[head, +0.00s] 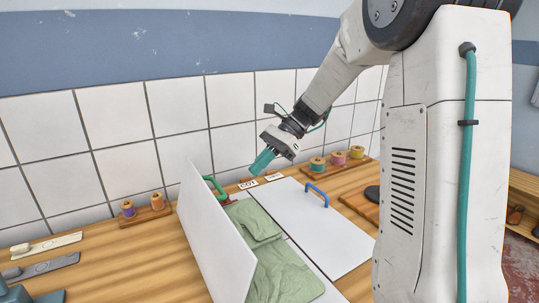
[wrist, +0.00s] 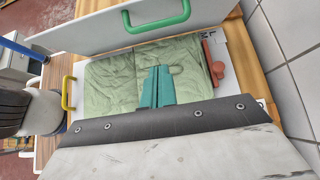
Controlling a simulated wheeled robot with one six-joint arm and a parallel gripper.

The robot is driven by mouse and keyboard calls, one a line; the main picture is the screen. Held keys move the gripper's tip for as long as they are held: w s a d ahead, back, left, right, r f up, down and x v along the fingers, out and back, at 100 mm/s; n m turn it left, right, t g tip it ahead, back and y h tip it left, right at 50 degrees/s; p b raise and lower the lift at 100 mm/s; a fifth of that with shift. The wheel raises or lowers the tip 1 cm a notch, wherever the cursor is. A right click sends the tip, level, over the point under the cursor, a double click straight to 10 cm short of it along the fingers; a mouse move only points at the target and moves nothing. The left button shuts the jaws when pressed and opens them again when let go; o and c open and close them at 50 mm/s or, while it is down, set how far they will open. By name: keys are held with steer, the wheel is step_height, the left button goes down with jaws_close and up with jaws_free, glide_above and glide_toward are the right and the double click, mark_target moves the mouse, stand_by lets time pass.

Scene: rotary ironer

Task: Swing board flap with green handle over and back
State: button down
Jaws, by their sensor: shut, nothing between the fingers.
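In the head view a white board flap (head: 212,235) stands raised at the left of the folding board, tilted a little. My gripper (head: 262,162) has teal fingers, shut and empty, above the board's far end, apart from the green handle. The wrist view shows the fingers (wrist: 157,86) over the cloth.
A flat white flap (head: 310,225) with a blue handle (head: 317,193) lies to the right of the cloth. Thread spools stand on wooden racks at the left (head: 146,213) and right (head: 337,164). A yellow handle (wrist: 68,93) shows in the wrist view. A tiled wall (head: 120,125) is behind.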

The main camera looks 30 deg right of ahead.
steer(key=a+f, duration=0.2)
steer(key=a, duration=0.5)
steer(key=shift+a, duration=0.15)
steer(key=shift+f, duration=0.1)
